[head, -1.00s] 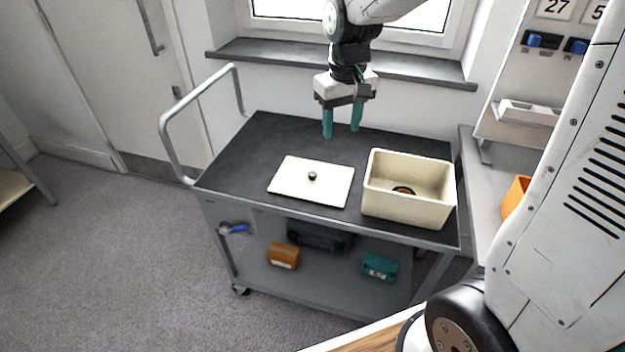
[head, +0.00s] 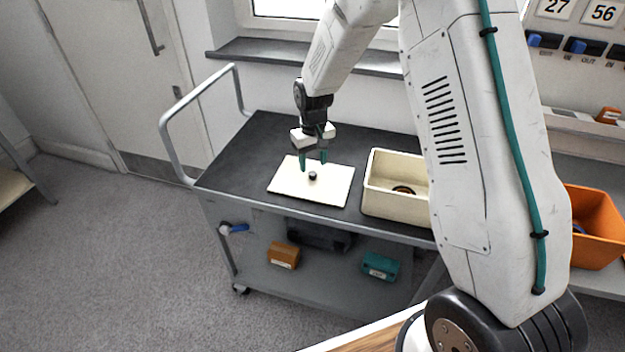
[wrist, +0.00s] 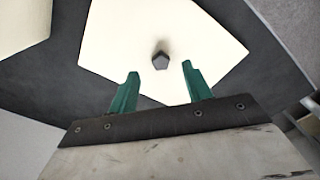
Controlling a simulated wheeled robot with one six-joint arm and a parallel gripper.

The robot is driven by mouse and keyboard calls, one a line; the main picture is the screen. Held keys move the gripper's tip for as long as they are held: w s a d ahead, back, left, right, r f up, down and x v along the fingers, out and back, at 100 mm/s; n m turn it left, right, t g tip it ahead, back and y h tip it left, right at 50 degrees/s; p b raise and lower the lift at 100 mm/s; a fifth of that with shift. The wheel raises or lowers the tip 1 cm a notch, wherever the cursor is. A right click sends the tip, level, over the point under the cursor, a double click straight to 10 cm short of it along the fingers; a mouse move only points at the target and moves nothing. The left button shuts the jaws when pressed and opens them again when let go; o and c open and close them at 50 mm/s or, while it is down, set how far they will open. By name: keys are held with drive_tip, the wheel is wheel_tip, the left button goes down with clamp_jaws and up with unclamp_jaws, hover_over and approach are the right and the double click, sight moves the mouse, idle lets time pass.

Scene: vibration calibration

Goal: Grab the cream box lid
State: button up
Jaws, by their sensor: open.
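The cream box lid (head: 330,187) lies flat on the dark top of the cart, with a small dark knob (head: 312,175) at its middle. The lid also shows in the wrist view (wrist: 205,45), with the knob (wrist: 160,60) just beyond and between the fingertips. My gripper (head: 313,165) is open and empty above the lid, close to the knob. Its teal fingers also show in the wrist view (wrist: 160,72), one to each side of the knob's line. The cream box (head: 385,209) stands open to the right of the lid, partly hidden by my arm.
The cart top (head: 240,165) is clear left of the lid. A metal handle (head: 165,125) rises at its left end. An orange block (head: 284,256) and a teal block (head: 380,267) lie on the lower shelf. An orange bin (head: 597,225) stands at right.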

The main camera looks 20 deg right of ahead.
sight(313, 173)
wheel_tip(313, 173, down, 4)
drive_tip(key=shift+w+f, duration=0.1)
clamp_jaws()
